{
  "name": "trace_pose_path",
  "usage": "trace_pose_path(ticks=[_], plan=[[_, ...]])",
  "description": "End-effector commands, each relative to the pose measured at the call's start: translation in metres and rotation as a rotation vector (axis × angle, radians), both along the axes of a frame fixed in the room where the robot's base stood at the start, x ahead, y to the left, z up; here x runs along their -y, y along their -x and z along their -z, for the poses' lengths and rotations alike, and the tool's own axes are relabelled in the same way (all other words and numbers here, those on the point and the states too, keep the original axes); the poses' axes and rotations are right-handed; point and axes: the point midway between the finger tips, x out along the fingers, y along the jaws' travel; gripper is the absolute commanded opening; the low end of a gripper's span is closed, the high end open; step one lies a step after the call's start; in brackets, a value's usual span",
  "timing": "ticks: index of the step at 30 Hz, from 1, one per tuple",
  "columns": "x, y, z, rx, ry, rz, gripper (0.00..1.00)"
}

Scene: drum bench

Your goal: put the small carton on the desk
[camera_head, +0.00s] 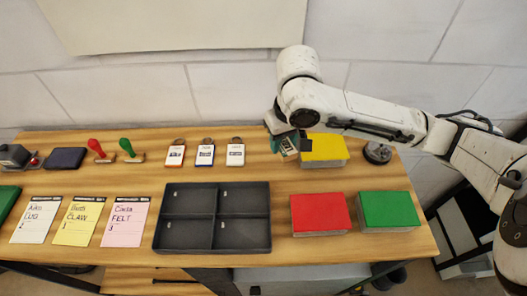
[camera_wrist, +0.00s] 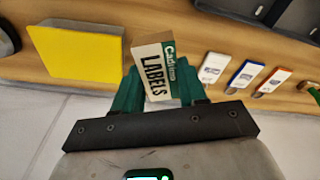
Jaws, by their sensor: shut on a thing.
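In the head view the carton (camera_head: 289,149) shows small below my gripper (camera_head: 283,143), just left of the yellow block. It is over the back part of the wooden desk (camera_head: 290,178). I cannot tell whether its underside touches the desk.
A yellow block (camera_head: 323,148) and a round metal piece (camera_head: 377,152) lie to the right. Three tags (camera_head: 205,153) lie to the left. A black divided tray (camera_head: 213,246), a red block (camera_head: 320,213) and a green block (camera_head: 389,210) are in front. Bare wood shows between the rows.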

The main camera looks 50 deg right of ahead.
Motion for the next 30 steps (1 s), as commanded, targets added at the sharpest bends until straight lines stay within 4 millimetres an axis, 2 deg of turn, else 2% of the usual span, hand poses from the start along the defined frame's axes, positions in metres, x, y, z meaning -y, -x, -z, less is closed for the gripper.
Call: trace_pose_path(ticks=[3, 9, 12, 19, 25, 30], plan=[[0.004, -0.025, 0.016, -0.003, 0.001, -0.001, 0.12], [0.009, -0.050, 0.048, -0.002, 0.001, -0.001, 0.12], [0.010, -0.058, 0.057, -0.001, 0.000, -0.001, 0.12], [0.011, -0.067, 0.069, -0.002, 0.001, -0.001, 0.12], [0.011, -0.066, 0.095, -0.001, 0.000, 0.000, 0.12], [0.011, -0.067, 0.098, 0.001, 0.001, -0.001, 0.12]])
